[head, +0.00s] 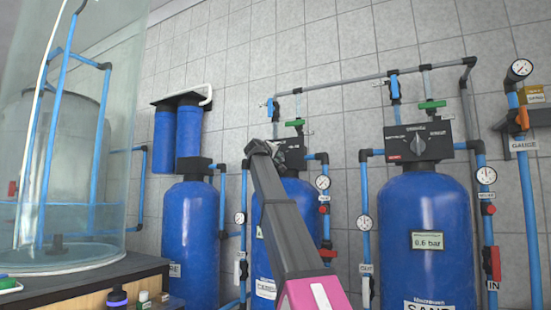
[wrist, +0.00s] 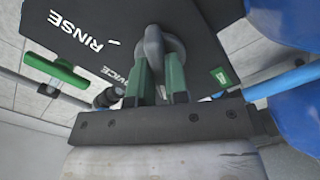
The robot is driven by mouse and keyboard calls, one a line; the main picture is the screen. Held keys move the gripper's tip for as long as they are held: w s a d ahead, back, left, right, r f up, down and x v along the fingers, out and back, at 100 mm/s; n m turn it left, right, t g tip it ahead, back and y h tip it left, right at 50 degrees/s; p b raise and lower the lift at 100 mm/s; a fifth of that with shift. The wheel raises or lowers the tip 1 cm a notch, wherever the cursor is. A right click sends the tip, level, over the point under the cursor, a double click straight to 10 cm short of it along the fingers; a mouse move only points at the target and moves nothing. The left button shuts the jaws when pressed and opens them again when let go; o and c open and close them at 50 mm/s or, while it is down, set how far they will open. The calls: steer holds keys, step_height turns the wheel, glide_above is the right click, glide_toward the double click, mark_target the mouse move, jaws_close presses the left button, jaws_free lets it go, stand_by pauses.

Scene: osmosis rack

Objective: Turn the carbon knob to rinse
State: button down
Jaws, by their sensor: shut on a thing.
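The carbon knob (wrist: 153,40) is a grey knob on a round base in the middle of a black control panel (wrist: 195,40) in the wrist view. The white word RINSE is at the panel's upper left; the word SERVICE is partly hidden by my fingers. My gripper (wrist: 161,75) has its two green fingers closed on the knob. In the head view my gripper (head: 268,150) is at the black head (head: 293,155) on the middle blue tank (head: 300,205). My arm hides the knob there and most of the tank's label.
A green-handled valve (wrist: 57,72) is left of the panel in the wrist view, with blue pipes and tanks at right. In the head view a sand tank (head: 420,225) with its own knob (head: 417,144) stands at right, and another blue tank (head: 190,240) at left.

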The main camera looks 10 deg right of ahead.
steer(key=m, duration=2.3)
steer(key=shift+a+m, duration=0.1)
steer(key=shift+m, duration=0.2)
stand_by(0.3)
steer(key=c, duration=1.1)
jaws_free()
